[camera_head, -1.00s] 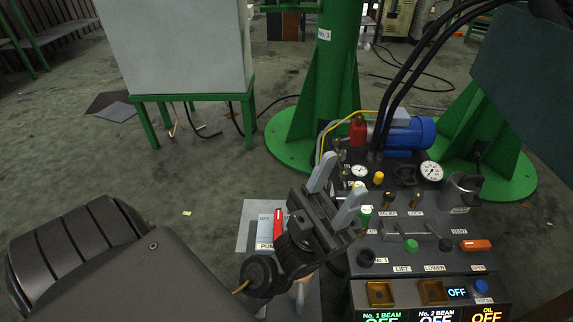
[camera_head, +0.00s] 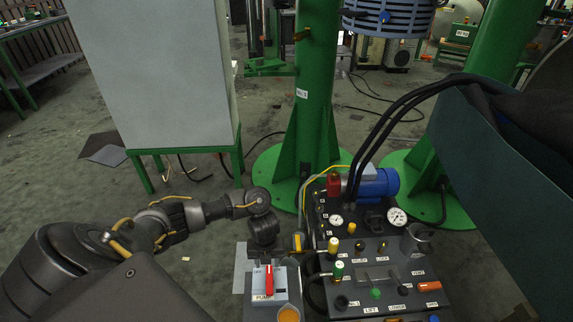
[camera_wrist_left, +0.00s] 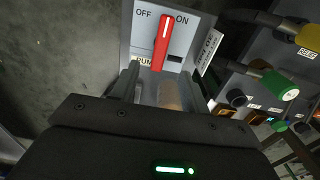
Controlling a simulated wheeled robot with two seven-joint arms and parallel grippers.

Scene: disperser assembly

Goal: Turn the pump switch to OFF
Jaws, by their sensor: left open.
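The pump switch is a light grey box (camera_head: 280,290) at the bottom centre of the head view. Its red lever (camera_head: 269,281) stands nearly upright. In the left wrist view the lever (camera_wrist_left: 162,42) sits between the OFF and ON labels, its top leaning slightly toward ON. The PUMP label below is partly covered. My left gripper (camera_head: 264,238) is at the far side of the box, its fingertips not clear there. In the left wrist view its open, empty fingers (camera_wrist_left: 163,80) are below the lever, apart from it. My right gripper is not in view.
An orange round part (camera_head: 289,314) is just below the switch box. The control panel (camera_head: 345,275) with knobs, gauges and hoses stands close on the right. A blue motor (camera_head: 375,184) and a green column (camera_head: 313,110) are behind. Open floor lies left.

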